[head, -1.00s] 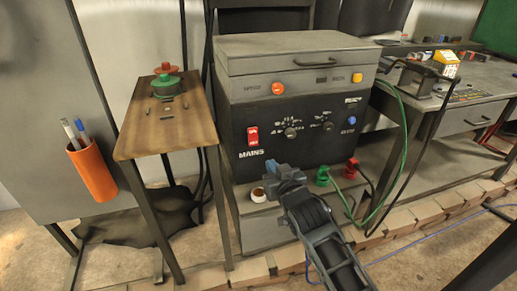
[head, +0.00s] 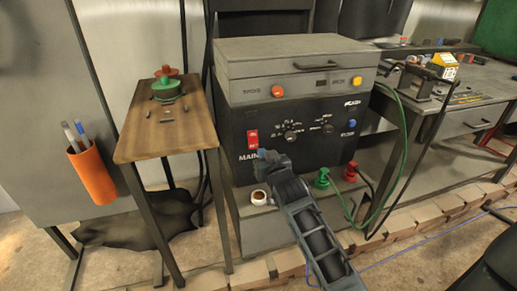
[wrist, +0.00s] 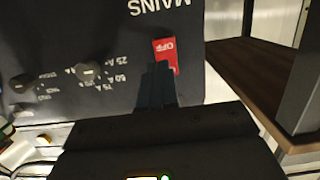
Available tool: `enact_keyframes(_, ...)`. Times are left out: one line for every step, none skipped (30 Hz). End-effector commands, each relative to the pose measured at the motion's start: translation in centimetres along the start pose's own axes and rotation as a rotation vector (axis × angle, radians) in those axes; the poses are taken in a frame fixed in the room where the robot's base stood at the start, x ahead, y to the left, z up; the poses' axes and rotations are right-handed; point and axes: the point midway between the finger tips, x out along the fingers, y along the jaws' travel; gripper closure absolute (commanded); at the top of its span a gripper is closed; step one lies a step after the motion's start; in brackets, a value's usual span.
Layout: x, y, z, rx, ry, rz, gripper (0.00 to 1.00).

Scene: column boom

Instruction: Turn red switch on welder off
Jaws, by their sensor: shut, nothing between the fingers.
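The welder (head: 300,160) is a grey box with a black front panel. Its red switch (head: 252,138) sits at the left of the panel, just above the MAINS lettering. In the wrist view the red switch (wrist: 168,50) appears upside down, with the word OFF on its visible part; the fingers cover some of it. My gripper (head: 264,156) is shut and empty, just below and right of the switch. In the wrist view the closed fingertips (wrist: 157,72) overlap the switch's edge; I cannot tell whether they touch it.
Knobs (head: 291,136) sit right of the switch. Green (head: 322,178) and red (head: 350,172) plugs with cables are at the lower right. A small white cup (head: 259,197) stands below the panel. A wooden-topped stand (head: 150,140) is close on the left.

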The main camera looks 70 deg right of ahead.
Motion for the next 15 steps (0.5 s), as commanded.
enact_keyframes(1.1, 0.0, -0.1, 0.0, 0.001, 0.001, 1.0)
enact_keyframes(1.6, 0.0, -0.1, 0.0, 0.001, 0.001, 1.0)
enact_keyframes(2.2, 0.0, -0.1, 0.001, 0.0, 0.001, 1.0)
enact_keyframes(2.7, 0.0, -0.1, 0.001, 0.0, 0.0, 1.0)
enact_keyframes(3.1, 0.0, -0.1, 0.001, 0.001, 0.0, 1.0)
enact_keyframes(3.5, 0.0, 0.0, 0.001, -0.001, 0.0, 1.0)
enact_keyframes(3.9, 0.0, 0.0, 0.001, 0.0, 0.0, 1.0)
enact_keyframes(4.2, 0.0, 0.0, 0.001, 0.0, 0.0, 1.0)
enact_keyframes(4.5, 0.0, 0.0, 0.001, -0.001, 0.001, 1.0)
enact_keyframes(4.6, 0.1, 0.0, 0.001, -0.001, 0.001, 1.0)
enact_keyframes(4.8, 0.0, 0.0, 0.001, -0.001, 0.001, 1.0)
enact_keyframes(5.0, 0.0, 0.0, 0.001, 0.0, 0.0, 1.0)
enact_keyframes(5.0, 0.0, 0.0, 0.001, 0.0, 0.0, 1.0)
enact_keyframes(5.1, 0.0, 0.0, 0.001, 0.0, 0.0, 1.0)
enact_keyframes(5.2, 0.0, 0.0, 0.001, -0.001, 0.0, 1.0)
